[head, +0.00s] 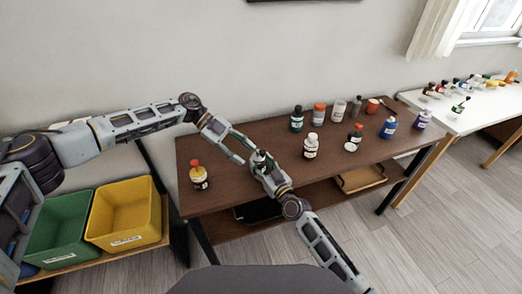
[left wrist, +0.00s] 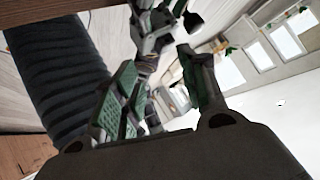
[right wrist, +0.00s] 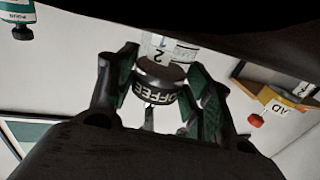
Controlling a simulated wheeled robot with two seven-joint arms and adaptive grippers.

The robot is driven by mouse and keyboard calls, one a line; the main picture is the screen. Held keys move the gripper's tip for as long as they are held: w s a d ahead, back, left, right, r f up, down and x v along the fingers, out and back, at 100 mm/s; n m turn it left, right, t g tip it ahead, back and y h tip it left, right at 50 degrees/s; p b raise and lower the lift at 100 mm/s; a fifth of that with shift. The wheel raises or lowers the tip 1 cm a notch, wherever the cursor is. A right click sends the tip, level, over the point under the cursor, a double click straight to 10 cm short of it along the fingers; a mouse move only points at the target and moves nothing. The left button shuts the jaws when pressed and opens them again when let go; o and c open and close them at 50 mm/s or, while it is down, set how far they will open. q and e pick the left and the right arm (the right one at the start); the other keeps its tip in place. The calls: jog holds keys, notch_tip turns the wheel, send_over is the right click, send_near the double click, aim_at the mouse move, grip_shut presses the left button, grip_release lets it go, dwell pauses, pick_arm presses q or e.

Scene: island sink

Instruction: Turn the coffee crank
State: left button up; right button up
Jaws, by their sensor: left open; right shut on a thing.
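The coffee grinder (head: 260,157) is small and mostly hidden between my two grippers in the head view. In the right wrist view the coffee grinder (right wrist: 157,92) shows a dark band lettered COFFEE and a pale part marked 2. My right gripper (right wrist: 157,85) is shut around it; in the head view this gripper (head: 262,168) is over the brown table. My left gripper (head: 245,150) is open beside the grinder, to its upper left. In the left wrist view a dark knob-like piece (left wrist: 193,20) shows beyond the left fingers; I cannot tell whether it is the crank.
The brown table (head: 225,160) carries a yellow bottle with a red cap (head: 198,176) at left and a white bottle (head: 311,146) right of the grippers. Several bottles stand farther back and right. A yellow bin (head: 125,215) and green bin (head: 62,230) are at lower left.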

pick_arm(q)
jog(key=s+d+m+y, duration=0.1)
jog(key=s+m, duration=0.1)
jog(key=m, duration=0.1)
jog(key=m+t+y, duration=0.6)
jog(key=m+t, duration=0.2)
jog(key=m, duration=0.8)
send_near(261, 151)
jog(key=shift+v, duration=1.35)
jog(key=shift+w+d+f, duration=0.1)
jog(key=shift+w+d, duration=0.05)
jog(key=shift+d, duration=0.05)
jog(key=shift+x, duration=5.85)
jog(key=shift+a, duration=0.1)
grip_shut()
